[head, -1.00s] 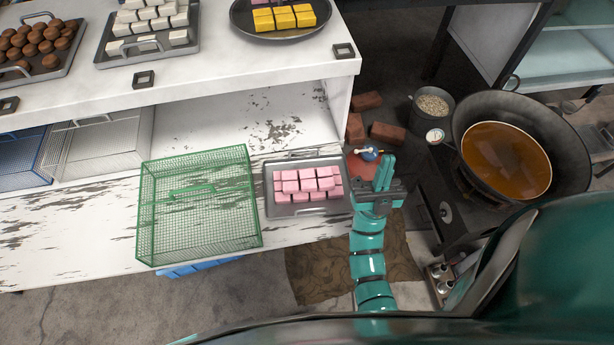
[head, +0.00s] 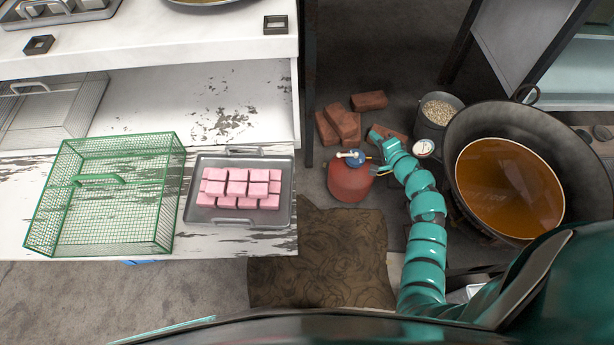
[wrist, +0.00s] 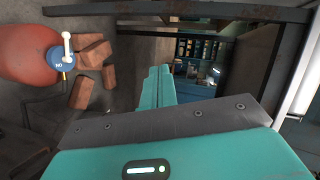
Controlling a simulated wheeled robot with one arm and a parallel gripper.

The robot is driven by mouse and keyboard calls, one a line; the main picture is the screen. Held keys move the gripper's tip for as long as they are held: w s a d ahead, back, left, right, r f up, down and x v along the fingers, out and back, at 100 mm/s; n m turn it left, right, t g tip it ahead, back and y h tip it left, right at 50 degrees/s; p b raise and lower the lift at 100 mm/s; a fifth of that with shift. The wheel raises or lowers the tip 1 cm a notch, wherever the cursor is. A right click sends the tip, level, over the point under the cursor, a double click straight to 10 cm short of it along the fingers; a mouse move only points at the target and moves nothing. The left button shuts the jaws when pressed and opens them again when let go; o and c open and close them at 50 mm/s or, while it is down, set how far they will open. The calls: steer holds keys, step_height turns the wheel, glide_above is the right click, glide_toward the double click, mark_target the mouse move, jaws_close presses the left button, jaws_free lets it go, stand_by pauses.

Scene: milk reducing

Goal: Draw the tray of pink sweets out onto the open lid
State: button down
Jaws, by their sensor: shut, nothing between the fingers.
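The tray of pink sweets (head: 194,210) lies flat on the open lid (head: 215,243), a white board with worn, flaking paint. The pink sweets (head: 239,188) sit in rows in the grey metal tray, whose handle is at the far edge. My gripper (head: 378,137) is right of the tray and well apart from it, over the floor by the red gas cylinder. In the wrist view my gripper (wrist: 156,88) has its teal fingers together with nothing between them. The tray is not in the wrist view.
A green mesh basket (head: 105,195) stands left of the tray on the lid. The red cylinder (head: 350,182), several bricks (head: 340,122), a bucket of pale grains (head: 436,112) and a large pan of brown liquid (head: 510,188) are on the right. A brown mat (head: 320,258) covers floor in front.

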steer(key=s+a+r+n+g+y+b, duration=0.3)
steer(key=s+a+n+g+y, duration=0.15)
steer(key=a+y, duration=0.3)
steer(key=n+g+y+b, duration=0.1)
steer(key=n+g+y, duration=0.4)
steer(key=g, duration=0.2)
glide_toward(293, 178)
steer(key=w+a, duration=0.4)
steer(key=a, duration=0.1)
steer(key=shift+s+a+r, duration=0.2)
steer(key=shift+s+a, duration=0.35)
steer(key=shift+a, duration=0.1)
steer(key=shift+s+a+p, duration=0.35)
steer(key=shift+s+a, duration=0.15)
steer(key=shift+a, duration=0.2)
steer(key=shift+s+a+p, duration=0.3)
steer(key=shift+s+a, duration=0.2)
steer(key=shift+a, duration=0.15)
